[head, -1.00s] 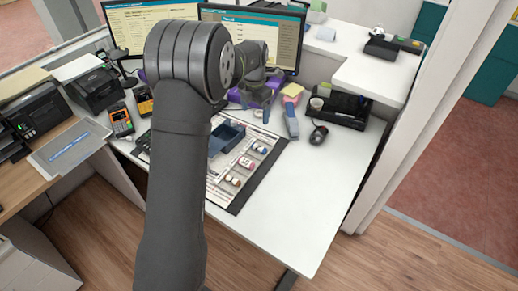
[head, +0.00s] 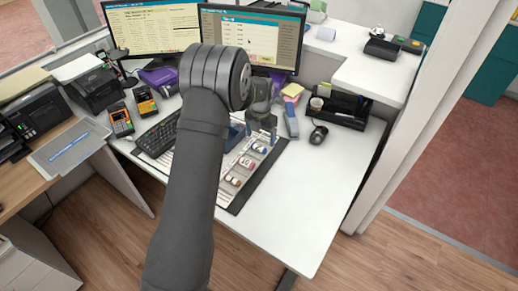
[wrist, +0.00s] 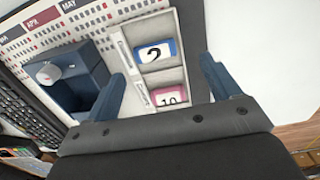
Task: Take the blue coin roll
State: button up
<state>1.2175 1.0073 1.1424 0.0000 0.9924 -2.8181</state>
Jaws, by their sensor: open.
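The blue coin roll (wrist: 155,52), marked "2", lies in a light compartment strip in the wrist view, and it also shows small in the head view (head: 259,148). A pink roll (wrist: 169,97) marked "10" lies in the compartment nearer my gripper. My gripper (wrist: 163,70) is open and empty. Its two blue fingers stand one on each side of the strip in the picture, with the blue roll between and slightly beyond the tips. In the head view my gripper (head: 262,128) is near the far end of the strip. Its height above the rolls is hard to tell.
A dark blue open box (wrist: 85,85) with a round grey-white thing in it stands left of the strip. A keyboard (head: 157,138) lies farther left. A mouse (head: 318,134) and a black organiser (head: 342,108) are on the right. The front right desk is clear.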

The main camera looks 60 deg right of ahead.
aim_at(259, 147)
jog(key=shift+w+f, duration=0.2)
jog(key=shift+f, duration=1.2)
jog(key=shift+w+f, duration=0.2)
jog(key=shift+f, duration=1.15)
jog(key=shift+r, duration=0.1)
jog(key=c, duration=1.2)
